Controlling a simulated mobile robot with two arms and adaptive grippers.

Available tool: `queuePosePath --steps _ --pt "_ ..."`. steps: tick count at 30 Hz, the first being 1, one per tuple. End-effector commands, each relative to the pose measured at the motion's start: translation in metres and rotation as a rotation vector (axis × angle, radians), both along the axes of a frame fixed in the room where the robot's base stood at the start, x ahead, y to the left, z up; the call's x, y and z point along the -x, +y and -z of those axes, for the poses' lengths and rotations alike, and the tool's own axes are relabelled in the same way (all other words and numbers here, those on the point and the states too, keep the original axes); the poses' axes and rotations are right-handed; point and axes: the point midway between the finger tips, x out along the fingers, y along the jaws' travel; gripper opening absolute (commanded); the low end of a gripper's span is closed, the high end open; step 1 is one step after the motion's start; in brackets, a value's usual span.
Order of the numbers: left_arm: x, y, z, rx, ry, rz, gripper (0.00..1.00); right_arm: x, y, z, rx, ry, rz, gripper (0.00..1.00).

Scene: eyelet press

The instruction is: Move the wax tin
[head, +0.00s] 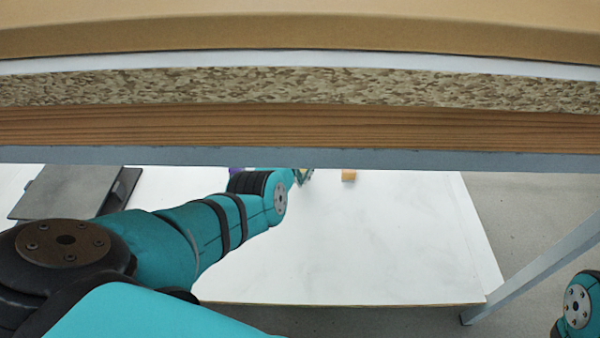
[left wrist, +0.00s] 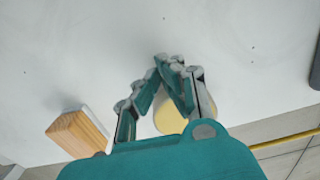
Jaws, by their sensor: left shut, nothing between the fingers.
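My left gripper (left wrist: 170,60) is shut with its fingertips together and nothing between them. In the head view only a small part of it (head: 304,176) shows below the shelf edge. A round pale thing with a yellowish face (left wrist: 169,120), which may be the wax tin, shows between and behind the fingers in the left wrist view. The fingers and palm hide part of it, and I cannot tell whether they touch it. No wax tin is clear in the head view. My right gripper is out of view.
A wooden block (left wrist: 75,135) lies on the white surface (head: 380,250), left of my gripper in the wrist view; a wooden piece (head: 348,175) shows in the head view. A layered board edge (head: 300,125) crosses above and hides the back. A dark grey panel (head: 70,190) stands left.

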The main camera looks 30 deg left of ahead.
Motion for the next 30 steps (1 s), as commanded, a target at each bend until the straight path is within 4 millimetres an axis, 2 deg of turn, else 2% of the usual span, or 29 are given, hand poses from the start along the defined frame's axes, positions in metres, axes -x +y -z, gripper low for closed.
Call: queuePosePath --steps 4,9,15,21,30 --pt "-0.001 0.000 -0.021 -0.001 -0.006 0.001 0.00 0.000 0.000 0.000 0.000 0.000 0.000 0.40" --pt "-0.001 0.000 -0.061 -0.002 -0.006 0.000 0.00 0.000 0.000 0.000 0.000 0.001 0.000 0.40" --pt "-0.001 0.000 -0.096 -0.001 -0.003 0.001 0.00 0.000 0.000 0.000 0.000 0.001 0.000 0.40" --pt "0.000 -0.001 -0.111 0.000 -0.001 0.001 0.00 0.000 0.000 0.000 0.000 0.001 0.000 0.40" --pt "0.000 -0.001 -0.112 0.001 0.000 0.001 0.00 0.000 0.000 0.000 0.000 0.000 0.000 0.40"
